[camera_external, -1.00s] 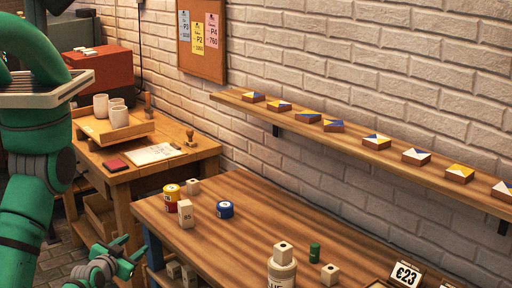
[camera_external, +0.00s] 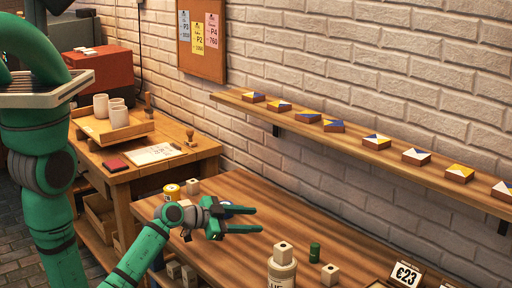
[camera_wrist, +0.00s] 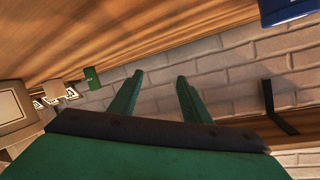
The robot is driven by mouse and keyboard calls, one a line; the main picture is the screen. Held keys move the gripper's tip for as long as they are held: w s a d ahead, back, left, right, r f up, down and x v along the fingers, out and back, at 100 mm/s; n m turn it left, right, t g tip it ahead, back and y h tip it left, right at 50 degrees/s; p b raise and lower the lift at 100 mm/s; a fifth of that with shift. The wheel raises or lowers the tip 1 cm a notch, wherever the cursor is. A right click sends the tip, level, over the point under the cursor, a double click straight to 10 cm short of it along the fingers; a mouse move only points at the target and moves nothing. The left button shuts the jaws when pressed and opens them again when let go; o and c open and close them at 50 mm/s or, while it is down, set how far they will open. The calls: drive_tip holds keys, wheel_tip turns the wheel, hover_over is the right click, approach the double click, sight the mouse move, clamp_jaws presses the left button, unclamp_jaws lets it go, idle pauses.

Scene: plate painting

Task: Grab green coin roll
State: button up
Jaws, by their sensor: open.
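The green coin roll (camera_external: 314,252) is a small dark green cylinder standing upright on the wooden table (camera_external: 262,232). In the wrist view the green roll (camera_wrist: 92,78) appears small, beyond and left of the fingers. My gripper (camera_external: 258,219) is over the table, left of the roll and apart from it. Its two green fingers are open and empty, and they also show in the wrist view (camera_wrist: 158,88).
A white bottle (camera_external: 281,272) with a pale block (camera_external: 283,250) on top stands left of the roll. Another pale block (camera_external: 330,274) is just right of it. A yellow tin (camera_external: 171,191) and a block (camera_external: 193,186) sit behind my wrist. A blue tin (camera_wrist: 288,10) is partly in view.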

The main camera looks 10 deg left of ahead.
sight(326, 261)
drive_tip(key=s+d+g, duration=0.2)
drive_tip(key=s+d, duration=0.1)
drive_tip(key=d, duration=0.1)
drive_tip(key=s+d+f+g, duration=0.1)
drive_tip(key=s+d+g, duration=0.1)
drive_tip(key=d, duration=0.3)
drive_tip(key=s+d+g, duration=0.2)
drive_tip(key=s+d, duration=0.2)
drive_tip(key=shift+s+d+f+g+h, duration=0.25)
drive_tip(key=shift+s+d+g+h, duration=0.05)
drive_tip(key=shift+d+g+h, duration=0.1)
drive_tip(key=x, duration=0.4)
drive_tip(key=shift+d, duration=0.2)
drive_tip(key=shift+w+r+x, duration=0.1)
drive_tip(key=shift+x, duration=1.35)
drive_tip(key=shift+w+r+x, duration=0.1)
drive_tip(key=shift+x, duration=1.4)
clamp_jaws()
